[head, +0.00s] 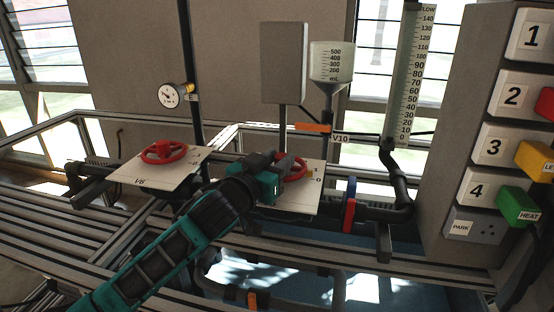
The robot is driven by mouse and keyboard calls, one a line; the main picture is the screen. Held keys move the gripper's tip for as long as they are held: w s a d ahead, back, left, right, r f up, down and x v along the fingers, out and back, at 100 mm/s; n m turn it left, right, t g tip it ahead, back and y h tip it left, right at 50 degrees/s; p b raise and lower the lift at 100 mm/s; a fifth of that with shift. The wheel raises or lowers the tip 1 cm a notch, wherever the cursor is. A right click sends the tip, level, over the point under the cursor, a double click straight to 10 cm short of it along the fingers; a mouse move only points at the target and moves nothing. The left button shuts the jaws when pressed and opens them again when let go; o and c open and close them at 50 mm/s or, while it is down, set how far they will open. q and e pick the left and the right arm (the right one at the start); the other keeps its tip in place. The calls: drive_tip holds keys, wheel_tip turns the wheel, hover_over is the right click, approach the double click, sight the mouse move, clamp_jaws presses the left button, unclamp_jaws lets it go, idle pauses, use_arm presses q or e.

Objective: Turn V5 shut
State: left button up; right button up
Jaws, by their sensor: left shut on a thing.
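A red handwheel (299,172) stands on a pale plate (300,202) right of the middle. My left gripper (284,166) comes in from the lower left and is shut on the rim of this wheel. The gripper and wrist cover the wheel's left part and some of the plate. No V5 label is readable; any name on this plate is hidden. The plate's right side has small marks, with a 0 readable. My right gripper is not in view.
A second red handwheel (163,152) sits on a plate that seems to read V6, to the left. An orange lever (313,127) by label V10 is behind. A grey socket box (455,130) with plugs stands right. Frame rails surround the plates.

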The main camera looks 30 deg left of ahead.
use_arm(q)
drive_tip(key=o, duration=1)
drive_tip(key=shift+o, duration=0.2)
drive_tip(key=shift+s, duration=0.1)
drive_tip(key=s+b, duration=0.1)
drive_tip(key=s, duration=1.1)
drive_tip(key=shift+s+a, duration=0.15)
drive_tip(key=shift+s, duration=0.2)
